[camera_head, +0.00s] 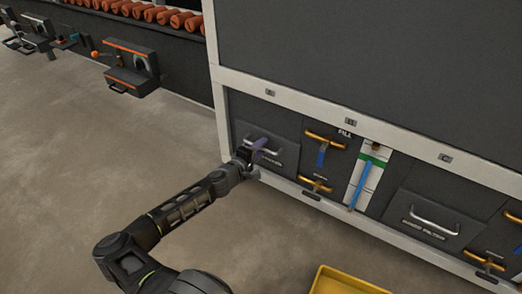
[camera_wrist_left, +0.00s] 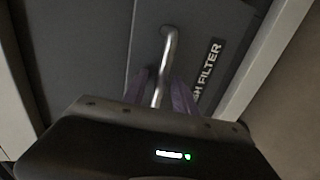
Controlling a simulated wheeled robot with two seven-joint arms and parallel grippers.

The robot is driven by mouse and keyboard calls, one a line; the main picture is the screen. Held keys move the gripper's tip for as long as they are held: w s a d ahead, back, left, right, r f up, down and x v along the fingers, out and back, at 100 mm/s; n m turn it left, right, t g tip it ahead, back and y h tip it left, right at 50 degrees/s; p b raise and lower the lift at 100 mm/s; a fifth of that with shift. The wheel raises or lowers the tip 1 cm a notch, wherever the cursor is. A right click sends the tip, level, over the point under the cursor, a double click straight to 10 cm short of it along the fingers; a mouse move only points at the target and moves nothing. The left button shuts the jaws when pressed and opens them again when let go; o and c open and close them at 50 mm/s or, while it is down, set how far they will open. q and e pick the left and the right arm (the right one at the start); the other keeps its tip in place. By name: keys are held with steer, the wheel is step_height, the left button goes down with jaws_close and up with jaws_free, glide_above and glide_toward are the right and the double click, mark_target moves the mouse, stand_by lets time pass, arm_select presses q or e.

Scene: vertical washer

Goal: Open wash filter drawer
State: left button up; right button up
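The wash filter drawer (camera_head: 283,145) is a dark panel low at the left end of the washer cabinet. It looks flush with the front. Its silver bar handle (camera_wrist_left: 168,50) shows in the wrist view beside the partly hidden label "FILTER". My left gripper (camera_head: 258,147) is at this handle in the head view and covers part of it. In the left wrist view its purple fingers (camera_wrist_left: 160,88) stand on both sides of the handle bar, with small gaps seeming to show. Contact is hard to judge. My right gripper is in neither view.
To the right are orange handles (camera_head: 325,141), a white gauge panel with a blue lever (camera_head: 360,185) and another filter drawer (camera_head: 435,217) with a silver handle. A yellow container (camera_head: 345,281) stands on the floor at the bottom.

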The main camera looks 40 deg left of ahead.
arm_select(q)
jaws_close()
stand_by(0.4)
stand_by(1.1)
